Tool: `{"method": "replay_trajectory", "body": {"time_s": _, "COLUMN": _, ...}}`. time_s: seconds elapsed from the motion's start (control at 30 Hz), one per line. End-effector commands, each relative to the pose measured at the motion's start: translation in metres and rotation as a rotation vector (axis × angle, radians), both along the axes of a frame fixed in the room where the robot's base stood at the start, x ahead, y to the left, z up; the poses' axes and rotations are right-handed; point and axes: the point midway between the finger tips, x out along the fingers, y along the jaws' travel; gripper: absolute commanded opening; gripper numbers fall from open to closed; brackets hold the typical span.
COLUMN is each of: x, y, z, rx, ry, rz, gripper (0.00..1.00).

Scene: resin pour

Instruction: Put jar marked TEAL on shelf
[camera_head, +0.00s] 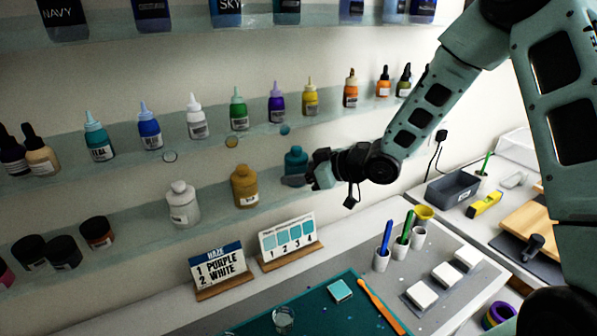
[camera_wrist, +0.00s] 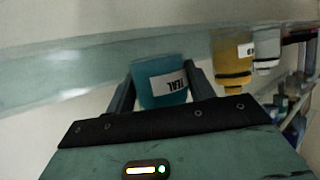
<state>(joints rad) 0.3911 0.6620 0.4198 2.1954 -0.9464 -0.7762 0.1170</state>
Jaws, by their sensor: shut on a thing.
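My gripper (camera_head: 300,178) is shut on the teal jar (camera_head: 296,160), to the right of the yellow jar in the head view. In the wrist view the jar (camera_wrist: 160,90) is between the two fingers, and its white label reads TEAL, upside down there. The lower glass shelf (camera_head: 215,215) runs along the wall and holds a white jar (camera_head: 182,203) and a yellow jar (camera_head: 244,186). The held jar is near this shelf's right part; I cannot tell if its base touches the glass. The gripper hides part of it.
A middle shelf (camera_head: 170,137) with several dropper bottles, one teal bottle (camera_head: 98,138) among them, runs above. Below, the bench holds two sign cards (camera_head: 218,267) (camera_head: 288,240), cups with pens (camera_head: 382,262), white blocks (camera_head: 445,274) and a teal mat (camera_head: 310,314).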

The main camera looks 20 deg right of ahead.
Motion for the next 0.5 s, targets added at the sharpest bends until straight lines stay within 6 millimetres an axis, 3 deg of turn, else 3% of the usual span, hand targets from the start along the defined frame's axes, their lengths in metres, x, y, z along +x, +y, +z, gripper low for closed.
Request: {"method": "replay_trajectory", "body": {"time_s": 0.5, "x": 0.0000, "y": 0.0005, "z": -0.0111, "rx": 0.000, "ry": -0.004, "rz": 0.001, "gripper": 0.21}}
